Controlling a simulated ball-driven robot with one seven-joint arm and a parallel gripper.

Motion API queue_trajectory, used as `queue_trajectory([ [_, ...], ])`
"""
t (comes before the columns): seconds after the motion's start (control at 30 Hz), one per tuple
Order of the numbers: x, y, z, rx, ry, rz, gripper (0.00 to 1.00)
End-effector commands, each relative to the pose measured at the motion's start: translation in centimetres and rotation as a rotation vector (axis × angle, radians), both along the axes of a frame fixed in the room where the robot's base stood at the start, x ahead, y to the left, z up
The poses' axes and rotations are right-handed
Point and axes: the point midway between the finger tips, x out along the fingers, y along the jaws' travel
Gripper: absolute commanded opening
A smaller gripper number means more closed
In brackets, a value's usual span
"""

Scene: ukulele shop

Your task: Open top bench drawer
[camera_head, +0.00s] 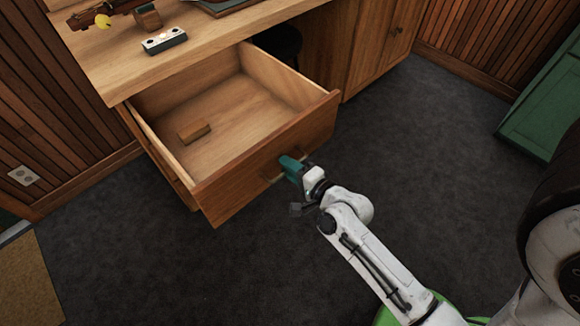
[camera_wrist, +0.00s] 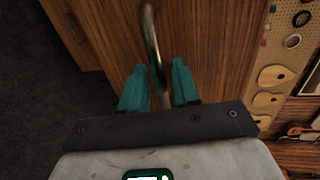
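The top bench drawer (camera_head: 265,150) is pulled well out of the wooden bench, and its inside is in plain view. A small wooden block (camera_head: 194,131) lies in it. My gripper (camera_head: 288,165) is at the drawer's front, at the handle. In the wrist view, the metal bar handle (camera_wrist: 152,40) runs down between the two teal fingers of my gripper (camera_wrist: 160,85). Narrow gaps show on both sides of the bar, so the fingers look open around it. The head view partly hides the handle behind the gripper.
The bench top (camera_head: 110,70) holds a small white-topped device (camera_head: 164,40), a wooden block (camera_head: 147,18) and a stringed instrument (camera_head: 100,12). A dark round stool (camera_head: 280,42) stands beyond the drawer. A green cabinet (camera_head: 540,105) is at right. Dark carpet (camera_head: 430,130) is clear between.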

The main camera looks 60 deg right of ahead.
Motion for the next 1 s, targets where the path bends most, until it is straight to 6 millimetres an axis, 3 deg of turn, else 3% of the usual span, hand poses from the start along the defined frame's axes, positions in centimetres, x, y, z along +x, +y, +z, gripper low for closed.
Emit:
queue_trajectory([
  [0.27, -0.8, 0.2, 0.1, -0.001, 0.001, -0.001, 0.31],
  [0.7, -7.6, 2.2, 1.5, 0.000, 0.003, 0.001, 0.31],
  [1.0, -10.0, 2.9, 2.2, -0.001, 0.000, 0.000, 0.31],
])
